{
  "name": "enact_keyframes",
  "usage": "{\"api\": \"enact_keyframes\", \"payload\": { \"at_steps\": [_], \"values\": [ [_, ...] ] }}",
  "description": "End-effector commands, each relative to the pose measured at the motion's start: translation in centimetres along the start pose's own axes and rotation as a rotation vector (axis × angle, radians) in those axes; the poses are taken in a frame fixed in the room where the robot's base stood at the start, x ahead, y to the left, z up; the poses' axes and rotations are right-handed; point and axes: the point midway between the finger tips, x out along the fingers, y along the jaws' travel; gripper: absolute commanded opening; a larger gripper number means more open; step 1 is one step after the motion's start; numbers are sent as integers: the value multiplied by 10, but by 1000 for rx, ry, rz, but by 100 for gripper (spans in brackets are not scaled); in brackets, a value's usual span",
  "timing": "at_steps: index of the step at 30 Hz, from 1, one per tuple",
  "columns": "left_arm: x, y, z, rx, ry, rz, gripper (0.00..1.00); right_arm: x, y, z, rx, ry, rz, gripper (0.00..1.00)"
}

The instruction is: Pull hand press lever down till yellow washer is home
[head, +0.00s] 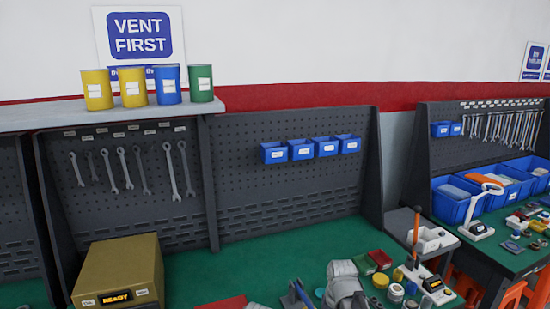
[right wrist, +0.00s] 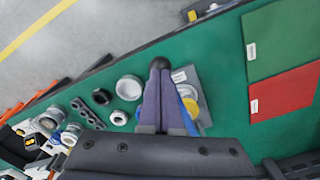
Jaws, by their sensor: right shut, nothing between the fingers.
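My right gripper (right wrist: 160,78) is shut and empty in the right wrist view, its fingers reaching up the middle. A black round knob (right wrist: 160,62) shows right at the fingertips; I cannot tell whether they touch it. A yellow edge (right wrist: 204,124), perhaps the yellow washer, shows partly there; the fingers hide much of this spot. My left gripper is in neither view.
White rings (right wrist: 129,87), a dark linked part (right wrist: 88,113) and other small parts crowd the bench left of the gripper. A red sheet (right wrist: 287,93) and a green sheet (right wrist: 283,40) lie right. A READY box (head: 117,272) stands at left in the head view.

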Motion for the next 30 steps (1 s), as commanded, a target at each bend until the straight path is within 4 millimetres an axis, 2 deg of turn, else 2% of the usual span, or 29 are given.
{"api": "enact_keyframes", "payload": {
  "at_steps": [8, 25, 30],
  "values": [
    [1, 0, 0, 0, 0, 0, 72, 1, 0, 0, 0, 0, 0, 0],
    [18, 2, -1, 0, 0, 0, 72, 18, 1, 2, 0, 0, 0, 0],
    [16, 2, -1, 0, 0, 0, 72, 16, 1, 1, 0, 0, 0, 0]
  ]
}}
